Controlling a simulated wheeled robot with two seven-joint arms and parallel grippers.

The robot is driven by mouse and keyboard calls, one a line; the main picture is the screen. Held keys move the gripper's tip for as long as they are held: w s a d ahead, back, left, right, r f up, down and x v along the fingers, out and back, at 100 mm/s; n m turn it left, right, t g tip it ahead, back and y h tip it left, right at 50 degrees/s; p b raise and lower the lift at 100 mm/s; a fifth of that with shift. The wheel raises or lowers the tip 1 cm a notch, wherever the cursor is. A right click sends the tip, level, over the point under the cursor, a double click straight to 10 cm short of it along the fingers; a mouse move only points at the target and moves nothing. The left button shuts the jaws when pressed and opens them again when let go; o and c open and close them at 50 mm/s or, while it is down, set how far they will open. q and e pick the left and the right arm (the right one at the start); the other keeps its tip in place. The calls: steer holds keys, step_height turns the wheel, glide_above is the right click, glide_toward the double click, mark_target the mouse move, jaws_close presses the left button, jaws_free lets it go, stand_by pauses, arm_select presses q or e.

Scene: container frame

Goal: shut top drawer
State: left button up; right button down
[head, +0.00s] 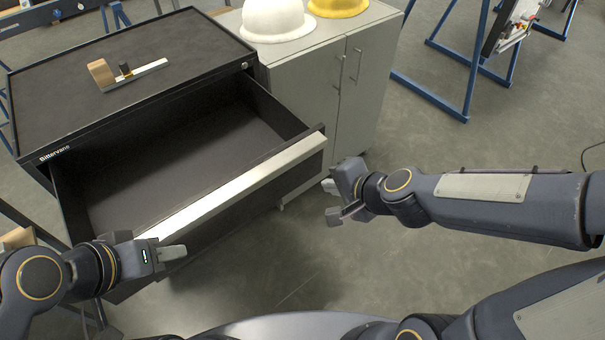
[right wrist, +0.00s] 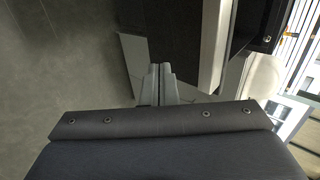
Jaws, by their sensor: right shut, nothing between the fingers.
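The top drawer (head: 185,150) of the black cabinet is pulled well out, and its dark inside looks empty. A pale metal strip (head: 240,185) runs along the top of its front. My left gripper (head: 170,252) is at the near left end of the drawer front, close to the strip; contact and jaw opening cannot be made out. My right gripper (head: 332,201) is beyond the right end of the drawer front, with a gap to it. In the right wrist view its fingers (right wrist: 160,72) are together and empty, with the pale strip (right wrist: 214,45) to their right.
The black cabinet's top (head: 120,65) carries a small wood-and-metal tool (head: 125,73). A grey cupboard (head: 320,75) with a white hard hat (head: 275,20) and a yellow one (head: 338,7) stands against its right side. Blue stands (head: 440,95) are further right.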

mark_target(294, 171)
steer(key=x, duration=0.3)
steer(key=r+x, duration=0.1)
steer(key=x, duration=0.3)
steer(key=w+a+b+x, duration=0.1)
steer(key=x, duration=0.2)
steer(key=shift+w+r, duration=0.15)
steer(key=shift+w, duration=0.05)
steer(key=shift+w+a, duration=0.35)
steer(key=shift+w, duration=0.05)
